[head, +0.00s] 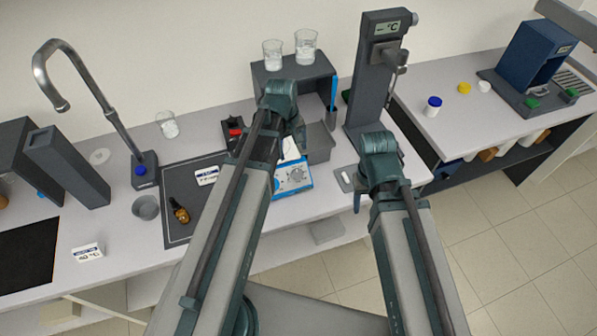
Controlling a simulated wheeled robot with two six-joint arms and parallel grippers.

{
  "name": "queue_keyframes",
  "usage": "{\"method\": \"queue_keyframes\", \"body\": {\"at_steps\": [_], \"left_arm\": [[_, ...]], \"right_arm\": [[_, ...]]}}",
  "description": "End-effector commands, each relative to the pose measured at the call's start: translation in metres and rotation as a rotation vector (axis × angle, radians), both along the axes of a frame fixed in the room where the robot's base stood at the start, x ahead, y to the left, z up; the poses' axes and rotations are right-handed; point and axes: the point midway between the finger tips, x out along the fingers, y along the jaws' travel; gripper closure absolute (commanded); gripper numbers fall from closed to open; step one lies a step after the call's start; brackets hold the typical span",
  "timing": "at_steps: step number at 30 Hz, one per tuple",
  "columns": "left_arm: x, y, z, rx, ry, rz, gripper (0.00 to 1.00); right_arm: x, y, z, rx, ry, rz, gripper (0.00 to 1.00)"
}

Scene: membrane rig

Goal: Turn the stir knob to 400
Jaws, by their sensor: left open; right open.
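A blue stirrer base (305,186) with a white top stands on the bench at the middle of the head view, partly covered by my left arm. Its front panel carries a round grey knob (297,174) and a blue dial beside it. The knob's setting is too small to read. My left gripper (299,140) is open and points down above and behind the front panel, apart from the knob; its fingertips are mostly hidden. My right gripper (357,200) is open at the bench's front edge, right of the stirrer, and largely hidden by its wrist.
A dark tower (372,85) with a °C display stands behind my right arm. A grey shelf (322,78) with two beakers is behind the stirrer. A brown bottle (180,212) lies on the dark mat (178,236) at left, near a tap (90,85).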

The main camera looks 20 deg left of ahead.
Motion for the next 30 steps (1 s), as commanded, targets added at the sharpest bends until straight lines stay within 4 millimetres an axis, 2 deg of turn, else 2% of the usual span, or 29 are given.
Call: {"method": "queue_keyframes", "body": {"at_steps": [8,30], "left_arm": [[0.002,-0.002,-0.027,0.001,0.001,-0.002,0.21],[0.009,-0.01,-0.126,0.001,0.0,-0.003,0.21]], "right_arm": [[0.0,0.0,-0.027,0.0,-0.001,-0.001,0.45],[0.0,-0.001,-0.126,-0.002,0.0,0.013,0.45]]}}
